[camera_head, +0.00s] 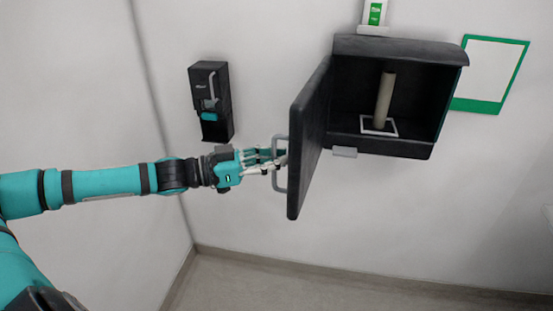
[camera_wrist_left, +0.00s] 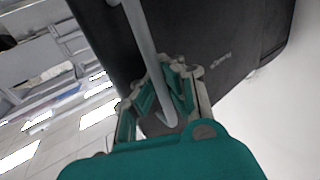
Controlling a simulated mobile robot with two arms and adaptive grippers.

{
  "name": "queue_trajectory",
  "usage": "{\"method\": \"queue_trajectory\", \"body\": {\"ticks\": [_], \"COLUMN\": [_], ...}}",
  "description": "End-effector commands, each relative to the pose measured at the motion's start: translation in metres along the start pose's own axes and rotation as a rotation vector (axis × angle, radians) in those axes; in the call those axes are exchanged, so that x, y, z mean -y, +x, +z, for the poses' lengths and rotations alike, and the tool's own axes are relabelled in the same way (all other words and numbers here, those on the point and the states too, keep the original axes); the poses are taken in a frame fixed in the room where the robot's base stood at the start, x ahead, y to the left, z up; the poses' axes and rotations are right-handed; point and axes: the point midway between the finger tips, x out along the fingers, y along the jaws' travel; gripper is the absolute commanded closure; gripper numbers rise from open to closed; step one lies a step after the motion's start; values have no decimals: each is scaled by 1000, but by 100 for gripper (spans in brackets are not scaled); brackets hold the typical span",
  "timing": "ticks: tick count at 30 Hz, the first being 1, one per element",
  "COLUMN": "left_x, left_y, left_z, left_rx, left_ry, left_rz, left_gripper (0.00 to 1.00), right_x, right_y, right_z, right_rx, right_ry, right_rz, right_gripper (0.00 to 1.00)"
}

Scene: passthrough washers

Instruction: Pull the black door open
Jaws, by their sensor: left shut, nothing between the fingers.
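The black door (camera_head: 310,130) stands swung wide open from the left side of the black wall cabinet (camera_head: 400,48). Its grey bar handle (camera_head: 277,184) is on the door's outer face. My left gripper (camera_head: 282,160) is at this handle, with its fingers shut. In the left wrist view the handle (camera_wrist_left: 140,35) runs down in front of the fingers (camera_wrist_left: 178,68), and the dark door face (camera_wrist_left: 225,45) lies just beyond them. The exact contact between fingers and handle is hard to make out. My right gripper is out of view.
Inside the cabinet a beige cylinder (camera_head: 384,100) stands on a white-edged square (camera_head: 368,128). A black dispenser (camera_head: 211,100) hangs on the wall to the left. A green-framed panel (camera_head: 480,105) is at the right. The floor below is clear.

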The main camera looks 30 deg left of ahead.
Motion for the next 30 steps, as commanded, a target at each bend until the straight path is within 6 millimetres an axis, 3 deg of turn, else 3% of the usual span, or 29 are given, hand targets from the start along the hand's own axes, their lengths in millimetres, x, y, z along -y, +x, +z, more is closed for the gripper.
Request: {"method": "queue_trajectory", "body": {"ticks": [1, 8, 19, 30], "left_x": [-2, -1, -1, 0], "left_y": [-1, 0, -3, -26], "left_z": [6, 3, 2, 3], "left_rx": [10, 6, 6, 10], "left_ry": [-6, -3, -2, -2], "left_rz": [1, 1, 3, 0], "left_gripper": [96, 66, 66, 66], "right_x": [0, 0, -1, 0], "right_y": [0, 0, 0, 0], "right_z": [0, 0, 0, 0], "right_rx": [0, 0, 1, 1], "right_ry": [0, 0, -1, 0], "right_rz": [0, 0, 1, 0], "right_gripper": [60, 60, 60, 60]}}
